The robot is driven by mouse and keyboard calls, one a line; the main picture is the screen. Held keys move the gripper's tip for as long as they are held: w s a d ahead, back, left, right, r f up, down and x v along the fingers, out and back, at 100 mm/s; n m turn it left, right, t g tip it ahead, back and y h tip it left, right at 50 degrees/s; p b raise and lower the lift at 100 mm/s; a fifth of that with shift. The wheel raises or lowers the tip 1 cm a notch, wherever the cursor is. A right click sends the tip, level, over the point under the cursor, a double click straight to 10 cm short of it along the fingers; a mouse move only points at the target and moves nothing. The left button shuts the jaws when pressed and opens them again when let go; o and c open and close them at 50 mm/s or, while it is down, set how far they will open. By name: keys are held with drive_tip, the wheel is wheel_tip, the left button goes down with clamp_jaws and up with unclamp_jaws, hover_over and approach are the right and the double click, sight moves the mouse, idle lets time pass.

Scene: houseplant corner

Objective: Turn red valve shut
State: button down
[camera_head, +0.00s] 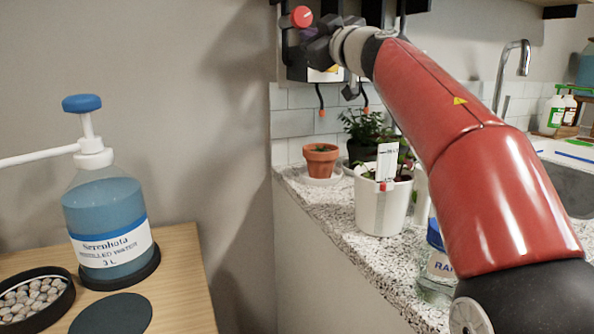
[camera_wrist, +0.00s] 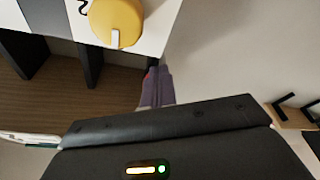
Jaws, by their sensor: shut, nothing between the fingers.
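The red valve (camera_head: 302,16) is a small round red knob at the upper left of a dark wall-mounted unit in the head view. My gripper (camera_head: 312,36) is at the end of the raised arm, just right of and below the red valve. Its fingers (camera_wrist: 156,88) show in the wrist view, shut together and empty. A small sliver of red lies at their left edge in the wrist view; I cannot tell if they touch the valve. Most of the valve is hidden there.
A yellow knob (camera_wrist: 116,22) with a white mark sits on a white panel in the wrist view. Below the unit, a terracotta pot (camera_head: 320,161) and a white pot (camera_head: 382,205) stand on the speckled counter. A blue bottle (camera_head: 106,220) stands on the wooden table at left.

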drive_tip(key=shift+d+r, duration=0.1)
drive_tip(key=shift+w+d+r, duration=0.15)
drive_tip(key=shift+w+d, duration=0.05)
drive_tip(key=shift+d, duration=0.1)
drive_tip(key=shift+d+r, duration=0.1)
drive_tip(key=shift+w+d+r, duration=0.15)
drive_tip(key=shift+d+r, duration=0.05)
drive_tip(key=shift+d, duration=0.05)
drive_tip(key=shift+d+r, duration=0.15)
drive_tip(key=shift+r, duration=0.05)
drive_tip(key=shift+d+f, duration=0.1)
drive_tip(key=shift+f, duration=0.05)
idle(0.4)
drive_tip(key=shift+r+v, duration=0.2)
drive_tip(key=shift+v, duration=1.25)
drive_tip(key=shift+r+v, duration=0.2)
drive_tip(key=shift+v, duration=1.25)
